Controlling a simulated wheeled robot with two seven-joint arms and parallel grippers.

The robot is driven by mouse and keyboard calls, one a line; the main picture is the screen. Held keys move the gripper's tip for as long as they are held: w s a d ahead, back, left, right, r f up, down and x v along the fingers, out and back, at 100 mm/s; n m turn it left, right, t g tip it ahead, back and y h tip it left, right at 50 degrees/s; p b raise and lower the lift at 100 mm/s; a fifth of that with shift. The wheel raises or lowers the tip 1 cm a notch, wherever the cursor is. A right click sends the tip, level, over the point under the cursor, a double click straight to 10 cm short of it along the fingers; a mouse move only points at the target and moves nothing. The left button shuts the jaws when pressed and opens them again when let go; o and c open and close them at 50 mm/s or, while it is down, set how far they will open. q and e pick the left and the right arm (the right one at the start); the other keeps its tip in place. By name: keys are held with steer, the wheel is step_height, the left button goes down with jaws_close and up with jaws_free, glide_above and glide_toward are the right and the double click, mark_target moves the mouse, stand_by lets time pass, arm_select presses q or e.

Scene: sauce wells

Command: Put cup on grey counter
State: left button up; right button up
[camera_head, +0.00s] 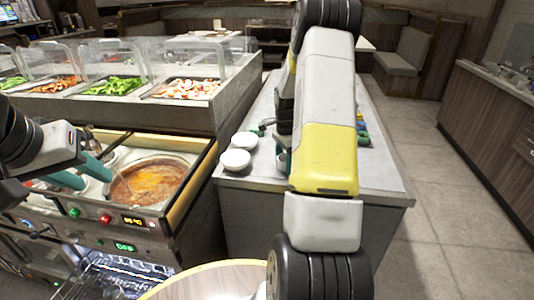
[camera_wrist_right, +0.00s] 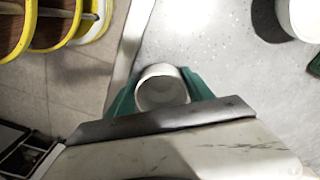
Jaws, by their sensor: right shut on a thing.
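The white cup (camera_wrist_right: 163,90) sits between the teal fingers of my right gripper (camera_wrist_right: 160,98) in the right wrist view, and the gripper is shut on it. The grey counter (camera_head: 385,180) stands in the middle of the head view, and its speckled top (camera_wrist_right: 220,55) lies below the cup in the wrist view, with the counter edge just left of the cup. I cannot tell whether the cup touches the counter.
Two white bowls (camera_head: 236,160) stand on the counter's left part; part of a white vessel (camera_wrist_right: 302,16) shows in the wrist view. Small green items (camera_head: 363,137) lie right of my arm. The soup pot (camera_head: 150,183) and food trays (camera_head: 190,89) are left. The counter's front right is clear.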

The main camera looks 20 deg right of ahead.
steer(key=o, duration=1.4)
steer(key=shift+f, duration=0.15)
step_height(320, 180, up, 12)
steer(key=s+a+r+n+t, duration=0.2)
steer(key=s+a+r+n, duration=0.25)
steer(key=a+r, duration=0.35)
steer(key=s+a+r+n+t, duration=0.1)
steer(key=s+a+r+n, duration=0.1)
steer(key=s+a+n, duration=0.2)
steer(key=s+a+r+n+t+y, duration=0.1)
steer(key=s+a+r+n, duration=0.2)
steer(key=s, duration=0.7)
steer(key=s+a+r+n+t+y, duration=0.1)
steer(key=s+a+r+n+t, duration=0.1)
steer(key=s+a+n, duration=0.3)
steer(key=shift+s+a+r+n, duration=0.2)
steer(key=shift+s+n, duration=0.35)
steer(key=shift+s, duration=0.4)
